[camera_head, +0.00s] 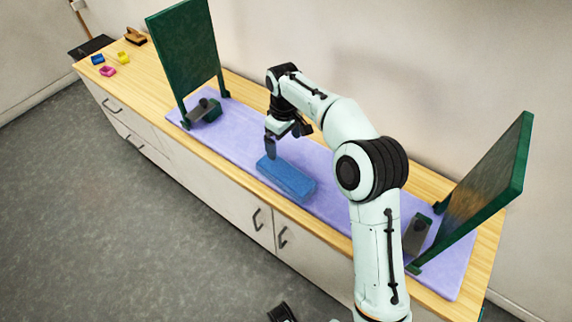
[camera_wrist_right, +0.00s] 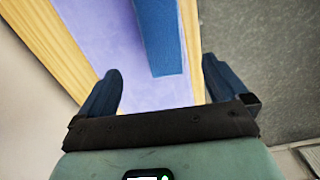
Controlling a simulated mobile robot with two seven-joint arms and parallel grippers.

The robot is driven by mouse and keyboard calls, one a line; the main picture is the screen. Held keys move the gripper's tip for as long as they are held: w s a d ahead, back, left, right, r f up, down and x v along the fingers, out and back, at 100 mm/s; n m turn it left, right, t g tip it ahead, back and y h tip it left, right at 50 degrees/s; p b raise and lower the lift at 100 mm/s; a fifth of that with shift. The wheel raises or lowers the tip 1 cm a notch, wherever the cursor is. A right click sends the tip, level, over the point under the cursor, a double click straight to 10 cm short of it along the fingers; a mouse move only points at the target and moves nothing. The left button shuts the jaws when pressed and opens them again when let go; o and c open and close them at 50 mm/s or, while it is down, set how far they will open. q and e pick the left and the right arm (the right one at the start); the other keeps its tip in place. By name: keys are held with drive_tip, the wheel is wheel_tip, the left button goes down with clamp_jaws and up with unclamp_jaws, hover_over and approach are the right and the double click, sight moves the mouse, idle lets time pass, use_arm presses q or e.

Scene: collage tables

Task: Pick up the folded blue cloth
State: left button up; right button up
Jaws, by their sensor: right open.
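The folded blue cloth (camera_head: 286,178) lies as a flat oblong on the purple mat (camera_head: 335,195), near the mat's front edge, in the head view. In the right wrist view the cloth (camera_wrist_right: 160,38) reaches in from the top, between the lines of the two fingers. My right gripper (camera_head: 285,143) is over the mat, close to the cloth's far left end. In the right wrist view its fingers (camera_wrist_right: 157,85) are wide apart with nothing between the tips. I cannot tell its exact height above the mat. My left gripper is not clearly seen.
Two green upright panels (camera_head: 185,50) and (camera_head: 485,195) stand at the ends of the mat on the wooden-topped cabinet (camera_head: 150,75). Small yellow (camera_head: 123,57), blue (camera_head: 98,59) and pink (camera_head: 107,71) items and a brown brush (camera_head: 134,36) lie at the far left. A wall runs behind.

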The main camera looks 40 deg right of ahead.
drive_tip(key=b, duration=0.2)
hover_over(286, 172)
drive_tip(key=f, duration=0.8)
drive_tip(key=shift+w, duration=0.35)
drive_tip(key=f, duration=0.4)
drive_tip(key=shift+s+f+b, duration=0.1)
drive_tip(key=shift+s+b, duration=0.2)
drive_tip(key=shift+s, duration=0.05)
drive_tip(key=shift+f, duration=0.5)
drive_tip(key=c, duration=1)
